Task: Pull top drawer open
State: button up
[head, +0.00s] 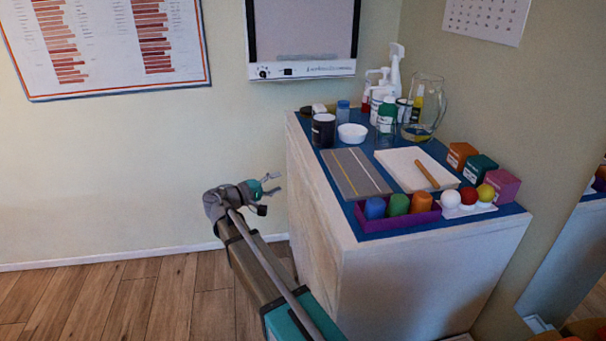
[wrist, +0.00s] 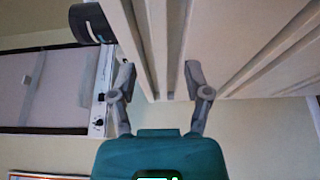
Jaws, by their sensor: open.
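The white cabinet (head: 400,285) stands right of my arm. Its drawer side faces left and is mostly hidden from the head view. My gripper (head: 277,184) is open beside that side, near the cabinet's upper left part. In the wrist view, the two fingers of my gripper (wrist: 159,72) are spread on either side of pale lengthwise ridges (wrist: 158,45), which look like the edge or pull of the top drawer. Nothing is visibly clamped. Whether a finger touches the cabinet I cannot tell. More pale panels with gaps (wrist: 262,55) lie to the right.
The blue cabinet top (head: 296,122) carries a dark mug (head: 323,130), a white bowl (head: 352,134), bottles, a glass jug (head: 427,105) and a purple tray (head: 398,221). Open wooden floor (head: 120,300) lies to the left. A lightbox (head: 303,35) hangs on the wall.

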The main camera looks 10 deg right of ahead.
aim_at(304, 171)
jog(key=x, duration=1)
jog(key=shift+d, duration=0.1)
grip_shut()
